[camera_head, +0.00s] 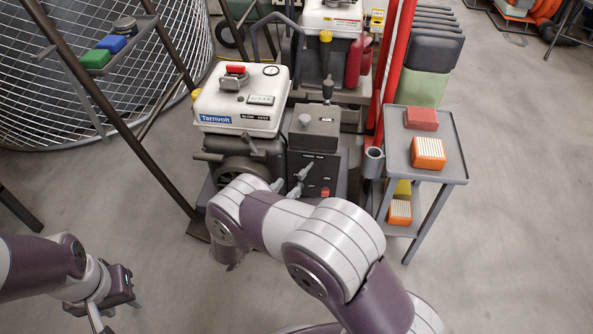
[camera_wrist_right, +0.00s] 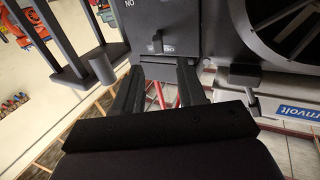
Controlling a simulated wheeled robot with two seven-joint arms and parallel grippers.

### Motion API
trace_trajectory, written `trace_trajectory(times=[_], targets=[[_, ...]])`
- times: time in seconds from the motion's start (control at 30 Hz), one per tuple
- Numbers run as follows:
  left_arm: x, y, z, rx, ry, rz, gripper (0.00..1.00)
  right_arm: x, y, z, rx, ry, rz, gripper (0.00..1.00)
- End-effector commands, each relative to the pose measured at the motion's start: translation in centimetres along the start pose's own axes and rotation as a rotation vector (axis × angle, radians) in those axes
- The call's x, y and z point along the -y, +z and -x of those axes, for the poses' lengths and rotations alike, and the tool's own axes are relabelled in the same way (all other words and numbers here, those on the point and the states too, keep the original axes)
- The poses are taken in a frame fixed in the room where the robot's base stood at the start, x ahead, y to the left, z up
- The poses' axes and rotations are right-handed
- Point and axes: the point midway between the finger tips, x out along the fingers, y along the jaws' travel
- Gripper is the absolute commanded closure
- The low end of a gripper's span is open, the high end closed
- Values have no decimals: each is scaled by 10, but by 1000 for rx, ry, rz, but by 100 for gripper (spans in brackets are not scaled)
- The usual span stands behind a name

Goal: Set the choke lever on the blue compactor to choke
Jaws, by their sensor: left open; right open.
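No blue compactor stands out. The head view shows a machine with a white tank (camera_head: 240,100), a blue Tarnvolt label and a dark control panel (camera_head: 318,172). A pale lever (camera_head: 300,177) sticks out at the panel's left; I cannot tell its setting. In the right wrist view a small dark lever (camera_wrist_right: 157,42) sits on a grey panel (camera_wrist_right: 168,14), above a small label. My right gripper (camera_wrist_right: 160,66) is open, its fingertips just below that lever, with nothing held. My left gripper (camera_head: 118,300) is open and empty, low at the left.
A grey trolley (camera_head: 456,165) with red and orange boxes stands right of the machine, near red posts (camera_head: 393,65). A dark ladder-like frame (camera_head: 110,110) and a wire cage (camera_head: 40,110) stand at left. Another white-tanked machine (camera_head: 333,18) is behind. The front-right floor is clear.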

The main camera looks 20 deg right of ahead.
Motion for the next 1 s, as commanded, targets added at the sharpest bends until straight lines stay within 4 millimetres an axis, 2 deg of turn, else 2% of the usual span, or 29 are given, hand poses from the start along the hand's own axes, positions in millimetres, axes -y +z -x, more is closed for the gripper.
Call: trace_trajectory(times=[0.03, 0.1, 0.27, 0.83, 0.87, 0.93, 1.0], targets=[[0, -1, 10, 0, 0, 0, 57, 1, -5, 12, 0, -5, 1, 60], [0, -2, 14, 0, 0, 0, 57, 1, -4, 26, -1, -4, 1, 60], [0, -2, 18, 0, 0, 0, 57, 0, -1, 44, 0, -1, 0, 60], [0, -2, 17, 0, 0, 0, 57, 1, 3, 46, 11, -1, -8, 60], [0, -2, 17, 0, 0, 0, 57, 2, 7, 46, 33, -8, -12, 60], [0, -2, 17, 0, 0, 0, 57, 15, 30, 48, 140, -84, -13, 60], [0, -2, 17, 0, 0, 0, 57, 32, 68, 62, 334, -253, 49, 60]])
